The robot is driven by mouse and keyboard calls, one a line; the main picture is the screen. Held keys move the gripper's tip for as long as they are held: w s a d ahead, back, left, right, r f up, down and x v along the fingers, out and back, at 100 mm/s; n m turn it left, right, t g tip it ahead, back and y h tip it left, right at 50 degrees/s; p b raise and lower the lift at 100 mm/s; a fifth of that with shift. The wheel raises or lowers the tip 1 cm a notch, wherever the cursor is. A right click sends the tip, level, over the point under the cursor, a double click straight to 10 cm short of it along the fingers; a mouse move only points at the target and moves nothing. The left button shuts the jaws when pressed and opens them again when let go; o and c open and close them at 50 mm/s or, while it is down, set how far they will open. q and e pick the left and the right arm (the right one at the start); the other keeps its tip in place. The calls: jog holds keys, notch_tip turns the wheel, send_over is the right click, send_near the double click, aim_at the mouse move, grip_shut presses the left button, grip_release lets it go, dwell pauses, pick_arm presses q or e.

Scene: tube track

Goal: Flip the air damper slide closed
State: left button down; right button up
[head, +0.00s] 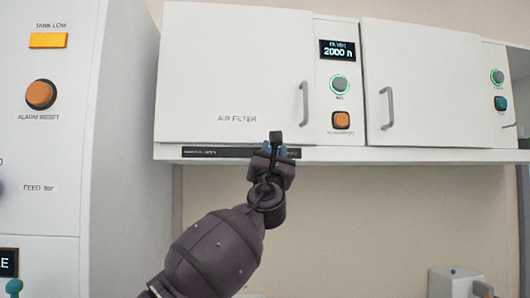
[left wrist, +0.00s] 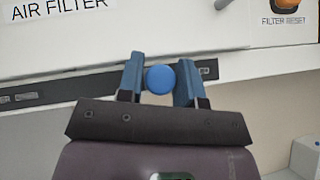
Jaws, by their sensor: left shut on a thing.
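The air damper slide shows as a dark, labelled strip (head: 215,152) along the bottom edge of the white air filter cabinet (head: 235,75). It also shows in the left wrist view (left wrist: 75,90), running behind my fingers. A round blue knob (left wrist: 160,79) stands out in front of the strip. My left gripper (head: 275,150) is up at the strip's right part in the head view. In the left wrist view its two blue fingers (left wrist: 160,76) are on either side of the knob, shut on it. The gripper hides part of the strip. My right gripper is in neither view.
A panel with a screen (head: 337,51), a green-ringed button (head: 339,84) and an orange button (head: 341,120) is right of the cabinet door. A tall white unit (head: 45,140) stands at the left.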

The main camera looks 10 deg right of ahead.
pick_arm(q)
jog(key=shift+s+d, duration=0.1)
jog(key=shift+d, duration=0.05)
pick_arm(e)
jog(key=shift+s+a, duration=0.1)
pick_arm(q)
jog(key=c, duration=1.1)
grip_release()
jog(key=shift+o, duration=1.1)
jog(key=shift+d, duration=0.2)
jog(key=shift+a, duration=0.15)
jog(key=b+v, duration=0.1)
jog(key=v, duration=0.9)
jog(key=shift+s+f, duration=0.2)
jog(key=shift+f, duration=0.1)
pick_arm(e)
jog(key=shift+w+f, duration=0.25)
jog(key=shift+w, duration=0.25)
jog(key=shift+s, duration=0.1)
